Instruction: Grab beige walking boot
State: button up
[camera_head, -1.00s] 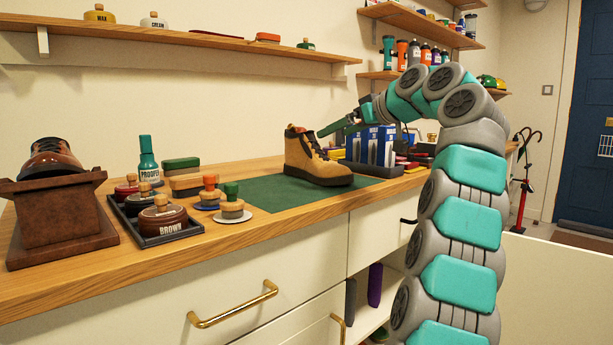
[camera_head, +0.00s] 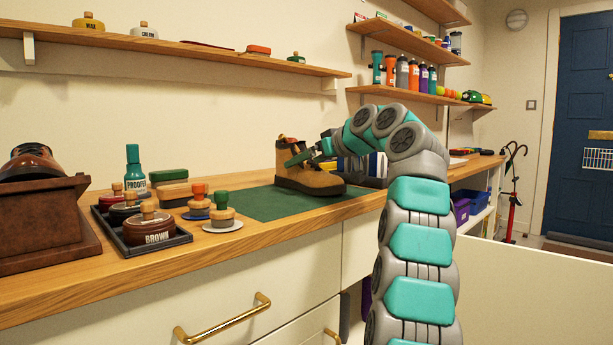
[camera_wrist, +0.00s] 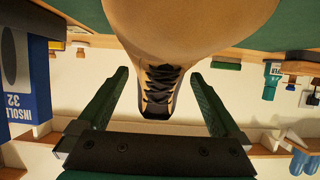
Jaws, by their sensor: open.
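The beige walking boot (camera_head: 312,180) stands upright on the green mat (camera_head: 262,203), its dark sole flat on the mat and its toe to the right. In the wrist view the boot (camera_wrist: 190,22) fills the top middle, with its dark laces between the two green fingers. My gripper (camera_head: 296,157) is open at the boot's upper, reaching in from the right. In the wrist view my gripper (camera_wrist: 160,85) has its fingers spread on either side of the laced part, with gaps showing. The far finger's contact is hidden in the head view.
Blue insole boxes (camera_head: 368,166) stand close to the right, partly behind my arm. A black tray (camera_head: 142,232) of polish tins and several brushes lies left of the mat. A brown shoe stand (camera_head: 42,222) is far left. A wall shelf (camera_head: 180,48) runs above.

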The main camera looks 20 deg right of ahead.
grip_shut()
dwell(0.8)
